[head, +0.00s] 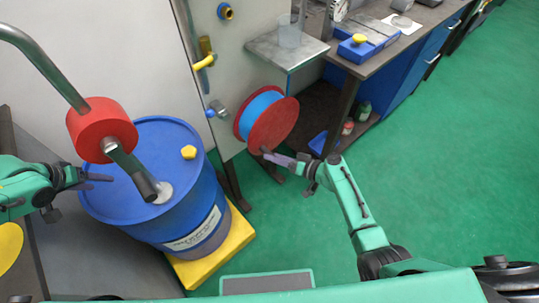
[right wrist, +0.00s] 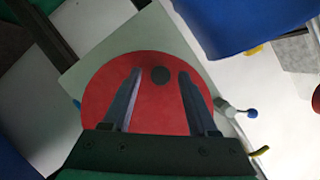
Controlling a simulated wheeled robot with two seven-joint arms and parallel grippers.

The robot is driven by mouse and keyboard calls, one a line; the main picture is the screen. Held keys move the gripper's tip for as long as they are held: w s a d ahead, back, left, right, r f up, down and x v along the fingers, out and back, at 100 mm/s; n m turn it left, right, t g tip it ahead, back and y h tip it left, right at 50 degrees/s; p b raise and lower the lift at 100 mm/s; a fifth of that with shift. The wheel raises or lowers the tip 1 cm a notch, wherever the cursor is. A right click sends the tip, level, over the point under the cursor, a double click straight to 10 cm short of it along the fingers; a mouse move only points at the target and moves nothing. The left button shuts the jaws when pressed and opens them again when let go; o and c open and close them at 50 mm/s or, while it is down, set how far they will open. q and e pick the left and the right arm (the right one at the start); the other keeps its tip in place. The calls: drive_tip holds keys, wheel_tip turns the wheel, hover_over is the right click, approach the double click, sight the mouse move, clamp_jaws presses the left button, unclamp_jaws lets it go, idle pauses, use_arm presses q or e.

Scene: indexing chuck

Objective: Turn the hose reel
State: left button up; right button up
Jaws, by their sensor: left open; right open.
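The hose reel (head: 265,115), two red discs with blue hose wound between them, is mounted on the grey panel. In the right wrist view its red face (right wrist: 105,95) fills the middle, with a dark round knob (right wrist: 160,75) near the edge. My right gripper (head: 268,155) is at the lower edge of the reel. Its open fingers (right wrist: 159,85) stand on either side of the knob in that picture; whether they touch it I cannot tell. My left gripper (head: 98,179) is open and empty over the blue drum's left side.
The blue drum (head: 140,215), with a red cylindrical pump head (head: 100,128) above, stands on a yellow base (head: 235,240). A metal shelf (head: 278,50) with a clear cup (head: 289,35) is above the reel. A workbench (head: 410,35) stands behind right. Green floor at right is clear.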

drive_tip(key=shift+x, duration=1.5)
clamp_jaws()
drive_tip(key=shift+d, duration=0.1)
